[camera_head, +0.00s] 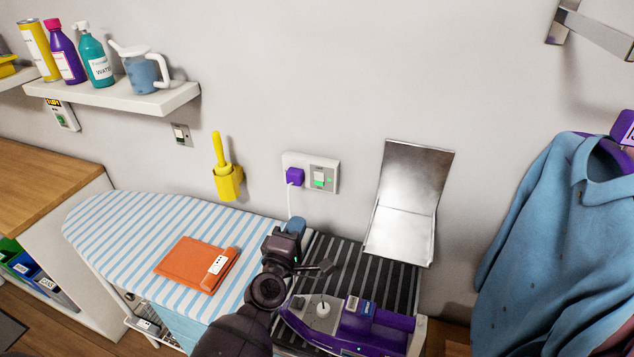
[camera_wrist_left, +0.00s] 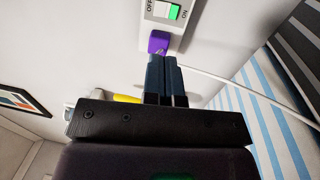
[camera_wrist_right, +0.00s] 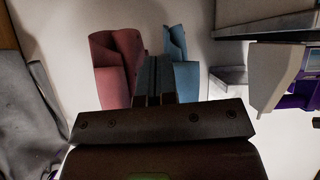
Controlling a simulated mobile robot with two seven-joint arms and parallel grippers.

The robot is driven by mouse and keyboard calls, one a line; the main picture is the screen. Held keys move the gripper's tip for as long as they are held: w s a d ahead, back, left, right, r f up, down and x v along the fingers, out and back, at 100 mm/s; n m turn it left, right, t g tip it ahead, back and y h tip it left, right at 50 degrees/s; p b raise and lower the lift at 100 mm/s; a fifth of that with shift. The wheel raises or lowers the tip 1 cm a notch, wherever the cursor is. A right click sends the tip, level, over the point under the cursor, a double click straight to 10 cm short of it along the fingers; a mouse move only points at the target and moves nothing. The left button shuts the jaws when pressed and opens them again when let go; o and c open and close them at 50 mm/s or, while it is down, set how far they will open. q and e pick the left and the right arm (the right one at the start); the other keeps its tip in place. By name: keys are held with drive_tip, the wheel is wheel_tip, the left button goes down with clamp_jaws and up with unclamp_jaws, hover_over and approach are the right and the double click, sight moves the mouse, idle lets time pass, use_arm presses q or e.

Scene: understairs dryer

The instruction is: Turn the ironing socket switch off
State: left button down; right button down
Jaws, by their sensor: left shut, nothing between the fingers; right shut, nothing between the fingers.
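The ironing socket (camera_head: 334,163) is a white and grey plate on the wall above the ironing board. A purple plug (camera_head: 295,177) with a white cord sits in its left part. The switch (camera_head: 320,180) is to the right of the plug, with a green part showing. In the left wrist view the switch (camera_wrist_left: 168,11) lies between the OFF and ON labels, green towards ON. My left gripper (camera_head: 296,224) is shut and empty, below the socket; its tips (camera_wrist_left: 164,58) appear just short of the plug. My right gripper (camera_wrist_right: 153,60) is shut and empty, seen only in its wrist view.
The striped ironing board (camera_head: 120,215) holds an orange folded cloth (camera_head: 190,262). A purple iron (camera_head: 370,328) is at the front right. A metal panel (camera_head: 408,190) stands right of the socket, a yellow holder (camera_head: 227,182) left. Blue clothing (camera_head: 545,225) hangs at right.

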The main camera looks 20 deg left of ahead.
sight(320, 177)
use_arm(q)
drive_tip(key=w, duration=0.4)
drive_tip(key=w+r, duration=0.1)
drive_tip(key=w, duration=0.8)
drive_tip(key=shift+w+d+r+p, duration=0.2)
drive_tip(key=shift+w+r+p, duration=0.1)
drive_tip(key=shift+p, duration=0.05)
drive_tip(key=shift+w, duration=0.2)
